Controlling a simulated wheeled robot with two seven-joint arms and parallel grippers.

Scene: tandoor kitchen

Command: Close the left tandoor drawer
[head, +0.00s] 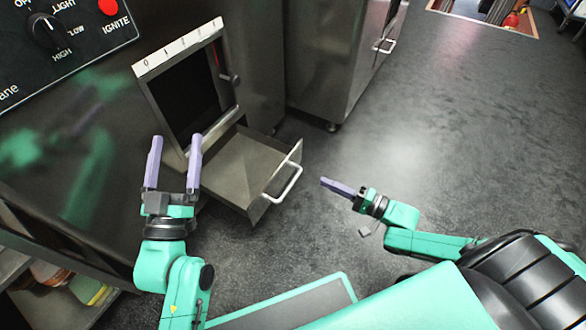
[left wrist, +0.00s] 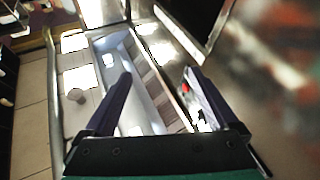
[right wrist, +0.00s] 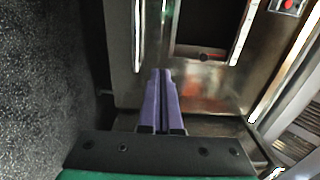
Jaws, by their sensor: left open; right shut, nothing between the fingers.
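The tandoor drawer (head: 245,170) is a metal tray pulled out of the tandoor front (head: 60,130), below a dark framed opening (head: 185,95). Its pale bar handle (head: 284,183) is on the drawer's front panel, facing right. My left gripper (head: 175,145) is open, with its two purple fingers pointing up in front of the opening, left of the drawer. Nothing shows between them. My right gripper (head: 325,182) is shut and empty, to the right of the handle and apart from it, pointing left. The right wrist view shows its closed fingers (right wrist: 161,75) before a metal front.
A control panel with a knob (head: 47,32) and a red ignite button (head: 109,6) is at the upper left. Another steel cabinet (head: 335,60) stands behind the drawer. Shelves with containers (head: 65,285) are at the lower left. The dark floor (head: 450,120) is clear to the right.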

